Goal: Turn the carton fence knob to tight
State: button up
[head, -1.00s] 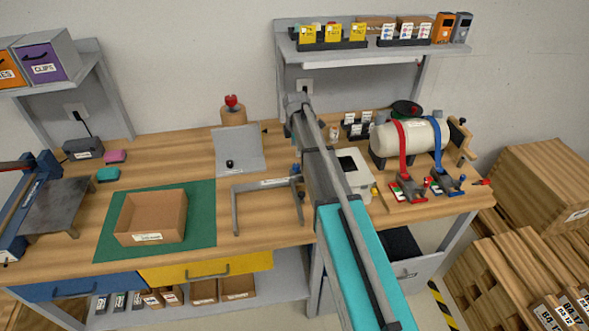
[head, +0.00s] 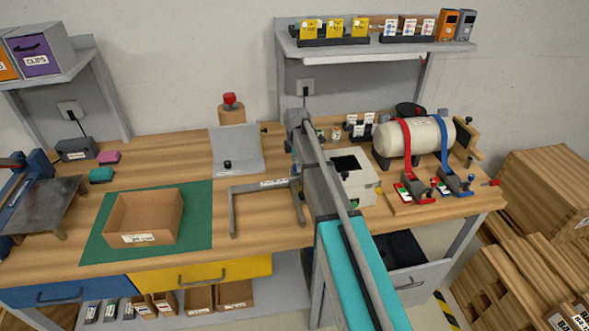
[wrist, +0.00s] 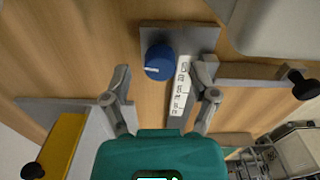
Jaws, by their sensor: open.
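A round blue knob (wrist: 159,62) with a white pointer mark sits on a grey plate (wrist: 205,38) in the wrist view. The mark points to the left in that view. A white label strip (wrist: 180,88) beside the knob has print too small to read. My gripper (wrist: 163,82) is open and empty, its two fingers spread to either side of the view just short of the knob, neither seen touching it. In the head view my arm hides the gripper, and I cannot make out the knob there. A grey fence-like frame (head: 268,185) lies on the bench left of my arm.
Grey bars with black end knobs (wrist: 303,84) flank the plate. An open carton (head: 143,220) stands on a green mat (head: 198,225). A white box (head: 352,180) and a strapped cylinder (head: 413,138) stand right of my arm.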

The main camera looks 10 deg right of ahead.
jog(key=shift+f, duration=0.35)
jog(key=c, duration=1)
jog(key=shift+a, duration=0.35)
grip_shut()
jog(key=shift+d, duration=0.3)
